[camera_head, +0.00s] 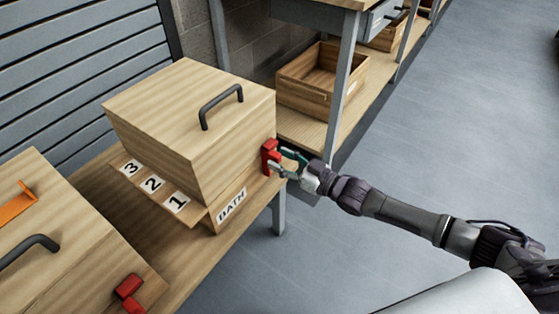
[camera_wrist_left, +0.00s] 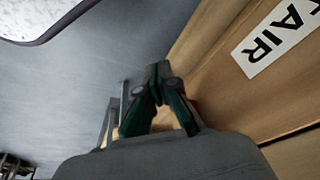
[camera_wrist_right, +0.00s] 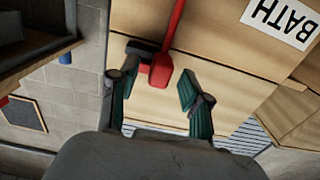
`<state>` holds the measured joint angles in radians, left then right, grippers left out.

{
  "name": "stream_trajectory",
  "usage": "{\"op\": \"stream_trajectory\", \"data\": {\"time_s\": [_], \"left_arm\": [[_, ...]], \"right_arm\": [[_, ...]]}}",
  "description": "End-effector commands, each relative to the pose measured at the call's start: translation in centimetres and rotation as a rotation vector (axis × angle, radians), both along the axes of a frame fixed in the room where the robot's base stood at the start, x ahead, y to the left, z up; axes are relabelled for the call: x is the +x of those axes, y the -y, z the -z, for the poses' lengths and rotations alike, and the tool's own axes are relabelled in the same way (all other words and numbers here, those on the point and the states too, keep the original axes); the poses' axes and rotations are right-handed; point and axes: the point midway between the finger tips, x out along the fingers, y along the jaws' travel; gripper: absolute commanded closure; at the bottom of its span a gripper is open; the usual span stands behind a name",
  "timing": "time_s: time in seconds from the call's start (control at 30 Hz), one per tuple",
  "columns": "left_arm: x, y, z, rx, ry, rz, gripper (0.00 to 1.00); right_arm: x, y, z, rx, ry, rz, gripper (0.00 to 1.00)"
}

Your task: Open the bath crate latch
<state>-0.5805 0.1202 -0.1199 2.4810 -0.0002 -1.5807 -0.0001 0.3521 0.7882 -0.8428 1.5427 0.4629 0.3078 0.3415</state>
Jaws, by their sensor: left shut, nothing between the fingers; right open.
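The bath crate (camera_head: 190,120) is a pale wooden box with a closed lid and a BATH label (camera_head: 231,205); the label also shows in the right wrist view (camera_wrist_right: 278,20). Its red latch (camera_head: 269,156) sits on the right side of the front. In the right wrist view the latch (camera_wrist_right: 161,70) is a red block with a red bar, just beyond my fingertips. My right gripper (camera_head: 284,162) is open at the latch; whether it touches cannot be told. My left gripper (camera_wrist_left: 158,72) is shut and empty beside another crate, outside the head view.
A second wooden crate (camera_head: 60,230) with a dark handle and red latch (camera_head: 129,287) stands at the lower left. Number tags lie on a ledge beside the bath crate. A shelf with an open wooden box (camera_head: 320,75) stands behind. The floor at right is clear.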

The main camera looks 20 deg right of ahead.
Motion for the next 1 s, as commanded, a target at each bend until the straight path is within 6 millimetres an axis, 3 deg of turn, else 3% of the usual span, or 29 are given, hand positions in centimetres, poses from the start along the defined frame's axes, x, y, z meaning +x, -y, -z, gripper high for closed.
{"op": "stream_trajectory", "data": {"time_s": [0.4,0.7,1.0], "left_arm": [[0.02,0.01,0.18,0.0,0.0,0.0,1.0],[0.02,0.02,0.19,0.0,0.0,0.0,1.0],[0.01,0.02,0.18,0.0,0.0,0.0,1.0]], "right_arm": [[0.77,-0.6,-0.06,0.001,0.001,0.0,0.52],[0.76,-0.58,-0.05,0.0,0.0,0.0,1.0],[0.73,-0.57,-0.04,-0.001,0.001,0.0,1.0]]}}
